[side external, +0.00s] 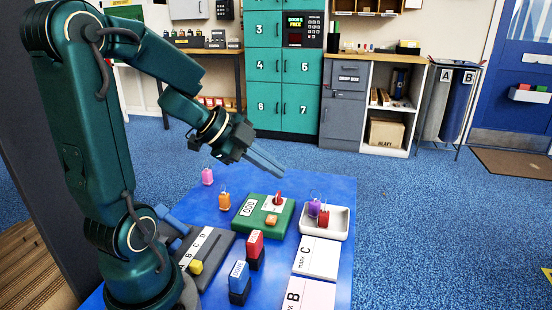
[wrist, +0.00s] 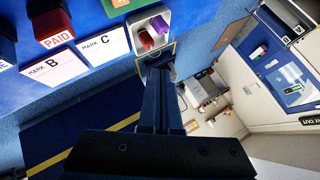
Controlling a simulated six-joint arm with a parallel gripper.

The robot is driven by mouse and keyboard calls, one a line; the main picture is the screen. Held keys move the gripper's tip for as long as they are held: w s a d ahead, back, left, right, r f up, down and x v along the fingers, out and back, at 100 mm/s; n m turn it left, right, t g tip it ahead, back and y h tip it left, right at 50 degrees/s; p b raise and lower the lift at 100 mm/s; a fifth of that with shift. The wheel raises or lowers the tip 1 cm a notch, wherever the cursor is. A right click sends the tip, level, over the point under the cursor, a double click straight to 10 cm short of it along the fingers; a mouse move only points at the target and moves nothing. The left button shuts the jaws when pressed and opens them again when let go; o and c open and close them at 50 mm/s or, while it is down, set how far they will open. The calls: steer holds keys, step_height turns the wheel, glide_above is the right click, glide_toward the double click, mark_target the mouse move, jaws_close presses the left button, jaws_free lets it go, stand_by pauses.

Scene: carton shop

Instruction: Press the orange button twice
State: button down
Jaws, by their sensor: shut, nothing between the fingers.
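The orange button (side external: 271,220) sits on the front part of a green box (side external: 246,224) on the blue table. The box also carries a small white counter panel that seems to read 000 (side external: 249,208) and a red knob or switch (side external: 278,198) on a white plate. My gripper (side external: 284,171) is shut and empty, raised above the back of the table, clear of the box.
A white tray (side external: 337,231) with purple and red tagged items stands right of the box. White cards marked C (side external: 317,258) and B (side external: 308,294), red (side external: 254,243) and blue (side external: 238,276) stamps, an orange tagged item (side external: 224,201) and a grey lettered slider panel (side external: 211,247) surround it.

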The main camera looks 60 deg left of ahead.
mark_target(266, 223)
steer(key=shift+s+a+f+n+y, duration=0.2)
steer(key=shift+a+f+n, duration=0.1)
steer(key=shift+a, duration=0.2)
steer(key=shift+s+a+f+n+y, duration=0.15)
steer(key=shift+a+f+n, duration=0.1)
steer(key=shift+a, duration=0.25)
steer(key=shift+f, duration=4.4)
steer(key=shift+f, duration=0.4)
steer(key=shift+f, duration=0.45)
steer(key=shift+r, duration=0.9)
steer(key=shift+r, duration=0.1)
